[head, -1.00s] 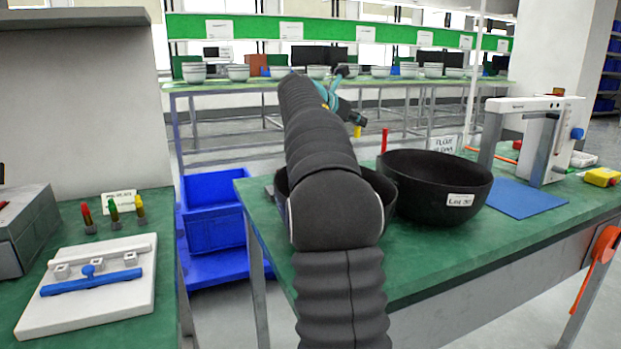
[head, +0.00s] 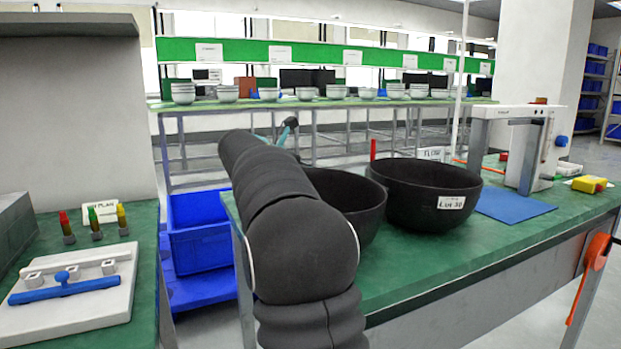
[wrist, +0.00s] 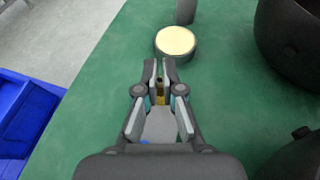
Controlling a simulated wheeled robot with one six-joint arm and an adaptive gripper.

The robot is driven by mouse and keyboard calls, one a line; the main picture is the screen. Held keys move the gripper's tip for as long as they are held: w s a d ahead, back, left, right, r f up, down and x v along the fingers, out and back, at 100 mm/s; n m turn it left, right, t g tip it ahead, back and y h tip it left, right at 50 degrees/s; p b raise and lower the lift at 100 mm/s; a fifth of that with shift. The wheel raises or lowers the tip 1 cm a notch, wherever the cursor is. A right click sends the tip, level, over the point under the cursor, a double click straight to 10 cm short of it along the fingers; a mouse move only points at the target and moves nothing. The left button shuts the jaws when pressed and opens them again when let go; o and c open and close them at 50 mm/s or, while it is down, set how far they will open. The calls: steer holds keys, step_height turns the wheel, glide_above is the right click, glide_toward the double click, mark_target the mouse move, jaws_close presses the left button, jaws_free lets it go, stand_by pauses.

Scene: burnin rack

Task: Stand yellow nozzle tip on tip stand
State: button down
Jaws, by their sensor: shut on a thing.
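My gripper (wrist: 161,68) is shut on the yellow nozzle tip (wrist: 160,98), seen in the wrist view between the fingers with a dark upper end. The gripper is over the green bench top. Just beyond the fingertips stands a round, dark-sided piece with a pale yellow top (wrist: 176,40); I cannot tell for sure whether it is the tip stand. The held tip is apart from it in the picture. In the head view, my arm hides the fingers and the held tip.
Two black bowls (head: 340,200) (head: 425,194) stand on the green bench, with a thin red post (head: 373,150) behind. A dark upright cylinder (wrist: 186,10) is beyond the round piece. Blue bins (head: 200,245) stand left of the bench. Red, green and yellow-tipped pieces (head: 95,222) stand on the left bench.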

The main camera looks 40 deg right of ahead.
steer(key=shift+f, duration=0.35)
steer(key=shift+f, duration=0.15)
steer(key=c, duration=1.3)
jaws_free()
steer(key=shift+a+r, duration=0.25)
steer(key=shift+r, duration=0.05)
steer(key=p+v, duration=0.1)
steer(key=v, duration=1)
steer(key=shift+s+a+r, duration=0.1)
steer(key=shift+a, duration=0.05)
